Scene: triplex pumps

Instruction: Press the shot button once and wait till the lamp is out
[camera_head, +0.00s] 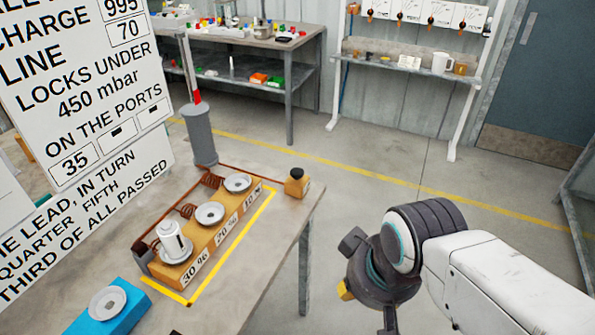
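A small ochre box with a dark knob on top, which looks like the shot button (297,183), sits near the right edge of the bench. A grey cylinder (200,135) with a red tip (197,97) stands farther back; the tip may be the lamp, and I cannot tell whether it is lit. My gripper (362,285) is right of the bench edge, apart from the button. Its dark fingers look spread apart. A small yellow piece shows between them, and I cannot tell what it is.
An ochre block (212,240) marked with percentages carries several round pans, one holding a white canister (171,240). A blue block (108,308) with a pan lies in front. Copper tubing runs behind. A large sign (85,100) hides the left. Open floor lies right.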

